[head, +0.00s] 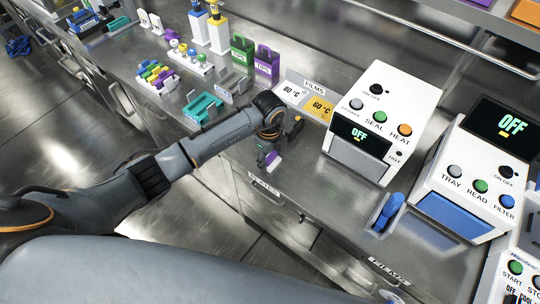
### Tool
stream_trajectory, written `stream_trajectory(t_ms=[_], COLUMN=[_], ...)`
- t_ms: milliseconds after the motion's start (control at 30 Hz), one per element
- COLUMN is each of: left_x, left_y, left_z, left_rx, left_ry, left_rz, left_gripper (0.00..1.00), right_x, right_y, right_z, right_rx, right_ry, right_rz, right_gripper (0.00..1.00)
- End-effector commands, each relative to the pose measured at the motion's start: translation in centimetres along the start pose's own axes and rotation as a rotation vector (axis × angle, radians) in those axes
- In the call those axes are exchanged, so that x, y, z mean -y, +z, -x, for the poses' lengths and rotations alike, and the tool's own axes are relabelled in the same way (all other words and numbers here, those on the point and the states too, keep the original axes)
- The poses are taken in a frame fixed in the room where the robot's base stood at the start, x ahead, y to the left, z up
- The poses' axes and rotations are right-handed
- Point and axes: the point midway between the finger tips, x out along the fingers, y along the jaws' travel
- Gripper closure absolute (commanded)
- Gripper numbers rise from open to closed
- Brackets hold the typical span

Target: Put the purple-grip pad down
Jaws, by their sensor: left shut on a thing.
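The purple-grip pad (272,159) is small and partly hidden by the fingers. My left gripper (265,152) reaches in from the left and is shut on it, pointing down near the bench's front edge. The pad shows just below the fingers, left of the sealer; I cannot tell whether it touches the bench (310,180). My right gripper is not in view.
The white sealer (400,95) and a reader (480,165) stand to the right, with a blue-handled item (388,212) between them at the front. Film cards (318,108), racks (202,107) and purple and green boxes (267,60) stand behind the arm.

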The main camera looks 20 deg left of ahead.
Motion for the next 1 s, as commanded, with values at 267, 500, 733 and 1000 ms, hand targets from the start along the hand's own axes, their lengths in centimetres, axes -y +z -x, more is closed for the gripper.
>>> stream_trajectory(t_ms=[267, 500, 733, 1000], left_x=[0.0, 0.0, 0.2, 0.1], left_y=[0.0, 0.0, 0.1, 0.1], left_z=[-0.3, -0.2, 1.5, 7.2], left_rx=[0.000, 0.000, 0.000, 0.001], left_ry=[0.000, 0.000, -0.004, -0.005], left_rz=[0.000, 0.001, 0.000, -0.001], left_gripper=[0.21, 0.21, 0.21, 0.21], right_x=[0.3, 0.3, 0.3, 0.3], right_y=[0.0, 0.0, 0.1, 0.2], right_z=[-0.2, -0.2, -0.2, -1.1], right_rx=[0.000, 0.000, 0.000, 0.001], right_ry=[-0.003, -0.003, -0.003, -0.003], right_rz=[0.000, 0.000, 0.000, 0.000], right_gripper=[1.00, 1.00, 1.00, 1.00])
